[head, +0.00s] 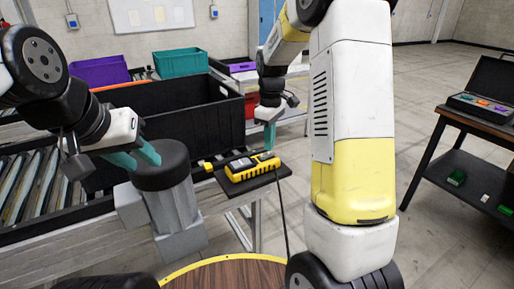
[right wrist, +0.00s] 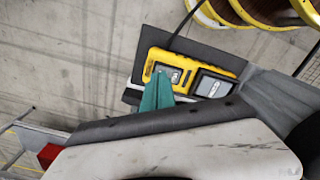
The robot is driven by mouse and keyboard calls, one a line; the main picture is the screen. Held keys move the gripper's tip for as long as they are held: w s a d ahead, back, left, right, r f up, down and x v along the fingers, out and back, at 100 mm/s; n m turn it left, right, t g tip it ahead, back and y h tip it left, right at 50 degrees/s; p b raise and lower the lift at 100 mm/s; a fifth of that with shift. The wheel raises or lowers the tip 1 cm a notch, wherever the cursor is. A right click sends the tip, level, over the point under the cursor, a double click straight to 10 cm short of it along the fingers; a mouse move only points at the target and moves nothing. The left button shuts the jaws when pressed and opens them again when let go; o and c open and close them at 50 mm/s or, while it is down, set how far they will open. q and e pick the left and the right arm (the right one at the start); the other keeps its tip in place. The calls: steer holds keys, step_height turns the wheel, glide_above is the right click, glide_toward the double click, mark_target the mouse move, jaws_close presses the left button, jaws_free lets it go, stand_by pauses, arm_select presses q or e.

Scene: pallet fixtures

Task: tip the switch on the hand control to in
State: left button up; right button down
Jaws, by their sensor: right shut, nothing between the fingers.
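The hand control (head: 250,167) is a yellow and black box with a cable, lying on a small dark shelf (head: 278,178). In the right wrist view the hand control (right wrist: 232,66) shows a grey panel and a dark block on its face. My right gripper (head: 270,148) is shut and empty, its teal fingertips over the far side of the control in the head view. In the right wrist view the fingertips (right wrist: 162,78) overlap the grey panel. I cannot tell whether they touch it, nor which way the switch is tipped. My left gripper (head: 148,160) looks open and empty, left of the control.
A large black crate (head: 190,95) stands behind the control, with purple (head: 98,71) and teal (head: 180,62) bins beyond. A roller conveyor (head: 40,190) is at left. A dark round-topped grey post (head: 163,175) stands near my left gripper. A bench (head: 470,120) is at right.

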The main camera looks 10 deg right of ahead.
mark_target(269, 153)
steer(key=shift+f, duration=0.95)
stand_by(0.3)
steer(key=shift+r, duration=3.55)
